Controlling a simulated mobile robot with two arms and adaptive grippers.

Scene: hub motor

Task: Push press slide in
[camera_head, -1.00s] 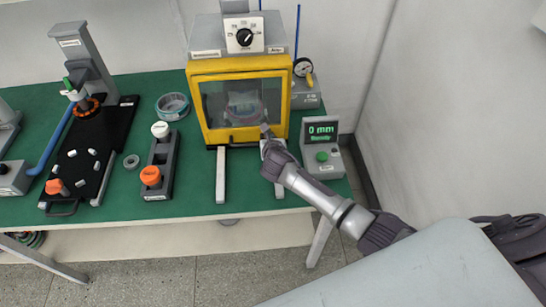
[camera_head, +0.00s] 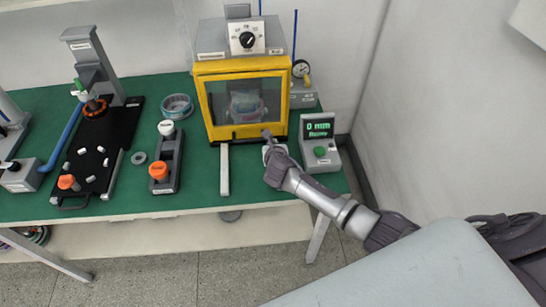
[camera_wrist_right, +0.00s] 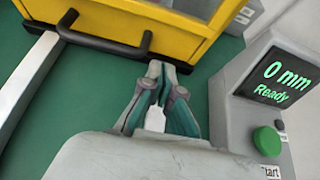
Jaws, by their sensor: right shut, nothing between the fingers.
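The press (camera_head: 200,100) is a yellow-framed box with a clear front window at the back of the green table. A blurred grey and reddish round part (camera_head: 246,104) shows behind the window. The black slide (camera_head: 232,140) lies at the foot of the press, low under the yellow frame. Its black bar handle (camera_wrist_right: 100,42) shows in the right wrist view. My right gripper (camera_head: 267,134) is shut and empty at the right end of the slide's front, right of the handle. Its fingertips (camera_wrist_right: 160,72) appear at or very near the black edge; contact is unclear. My left gripper is out of view.
A grey control box (camera_head: 319,140) reading "0 mm Ready", with a green button (camera_head: 320,152), stands close right of my gripper. A black holder with orange and white knobs (camera_head: 166,160) stands left.

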